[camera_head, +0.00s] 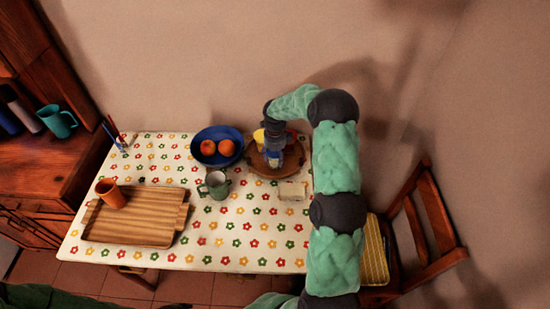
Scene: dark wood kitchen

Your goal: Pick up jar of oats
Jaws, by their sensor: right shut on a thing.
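My right arm reaches up the right side of the table in the head view and bends left at the top. My right gripper (274,150) points down over a round wooden tray (257,166) at the back of the table. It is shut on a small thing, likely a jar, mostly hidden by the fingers. I cannot make out oats or a label, nor whether it touches the tray. A yellow item (259,138) stands close beside the gripper. My left gripper is not in view.
A blue bowl with orange fruit (195,136) is left of the tray. A grey-green mug (215,186) and a pale block (292,191) are in front. A wooden tray (135,228) with an orange cup (110,192) lies left. A chair (425,220) stands right. The table's front middle is clear.

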